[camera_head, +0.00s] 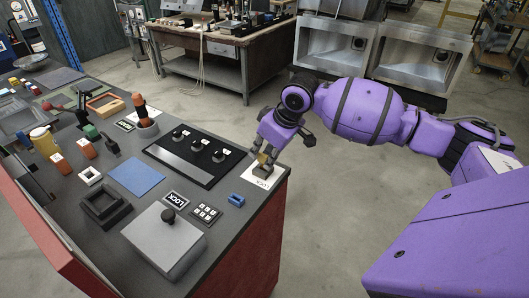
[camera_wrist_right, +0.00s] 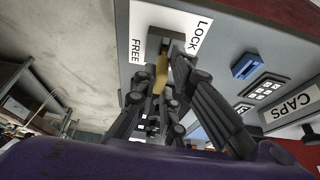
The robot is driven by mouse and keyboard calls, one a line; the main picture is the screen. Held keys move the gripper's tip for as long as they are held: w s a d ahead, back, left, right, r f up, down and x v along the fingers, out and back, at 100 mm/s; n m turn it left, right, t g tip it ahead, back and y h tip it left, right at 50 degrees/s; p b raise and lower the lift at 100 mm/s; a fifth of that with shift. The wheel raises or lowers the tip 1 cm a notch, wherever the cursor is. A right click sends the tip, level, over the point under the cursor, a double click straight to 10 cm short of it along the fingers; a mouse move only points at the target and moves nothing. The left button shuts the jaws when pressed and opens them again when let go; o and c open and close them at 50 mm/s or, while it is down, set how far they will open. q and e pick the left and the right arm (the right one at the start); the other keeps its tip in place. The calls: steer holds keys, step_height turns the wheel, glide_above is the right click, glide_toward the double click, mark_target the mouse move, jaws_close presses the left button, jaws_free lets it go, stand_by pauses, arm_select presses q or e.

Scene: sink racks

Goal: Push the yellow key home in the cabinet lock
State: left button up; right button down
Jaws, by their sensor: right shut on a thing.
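The yellow key (camera_wrist_right: 162,72) is between the fingers of my right gripper (camera_wrist_right: 160,90), which is shut on it. In the head view the key (camera_head: 262,158) shows as a small yellow bit under the right gripper (camera_head: 265,152). The cabinet lock (camera_wrist_right: 180,40) is a small dark block on a white plate (camera_wrist_right: 196,24) marked LOCK and FREE. The key's far end reaches the lock block. How deep it sits, I cannot tell, as the fingers and angle hide it. My left gripper is in neither view.
The plate is near the right edge of the grey bench (camera_head: 225,225). A black panel with knobs (camera_head: 205,150), a blue piece (camera_head: 237,199), a keypad (camera_head: 206,213) and a grey lidded box (camera_head: 160,245) stand nearby. Open floor lies right of the bench.

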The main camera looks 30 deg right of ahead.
steer(key=shift+f, duration=0.75)
steer(key=c, duration=1.7)
jaws_free()
steer(key=shift+c, duration=0.2)
steer(key=shift+r, duration=0.2)
steer(key=v, duration=1.1)
steer(key=shift+s+r, duration=0.2)
steer(key=shift+r, duration=0.1)
